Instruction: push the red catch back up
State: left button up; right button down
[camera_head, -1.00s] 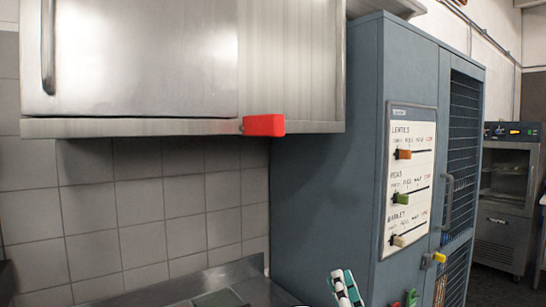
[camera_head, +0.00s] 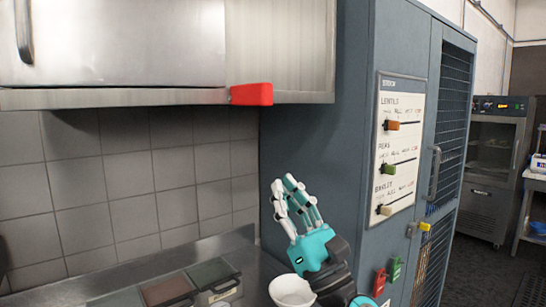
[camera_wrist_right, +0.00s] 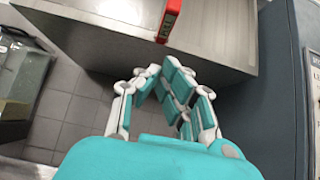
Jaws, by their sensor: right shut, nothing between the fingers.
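The red catch (camera_head: 251,94) is a block at the lower front edge of the steel wall cabinet (camera_head: 120,45), by the right end of its door. It lies lengthwise along that edge. It also shows at the top of the right wrist view (camera_wrist_right: 171,20). My right gripper (camera_head: 283,183), teal and white, is below the catch and a little to its right, fingers pointing up. Its fingers are shut and hold nothing. A clear gap separates the fingertips from the catch in the head view. My left gripper is out of view.
A blue-grey locker (camera_head: 335,130) stands close on the right, with a panel of sliders (camera_head: 397,150). Below are a white bowl (camera_head: 292,290) and lidded bins (camera_head: 212,276) on the counter. The space in front of the tiled wall (camera_head: 130,180) is free.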

aim_at(250, 95)
jog(key=w+a+r+p, duration=0.2)
jog(key=r+p, duration=0.1)
jog(key=r, duration=0.2)
jog(key=w+a+r+p, duration=0.1)
jog(key=w+r+p, duration=0.2)
jog(key=r, duration=0.2)
jog(key=shift+a+r, duration=0.3)
jog(key=shift+a, duration=0.05)
jog(key=shift+w+a+f, duration=0.1)
jog(key=shift+w, duration=0.05)
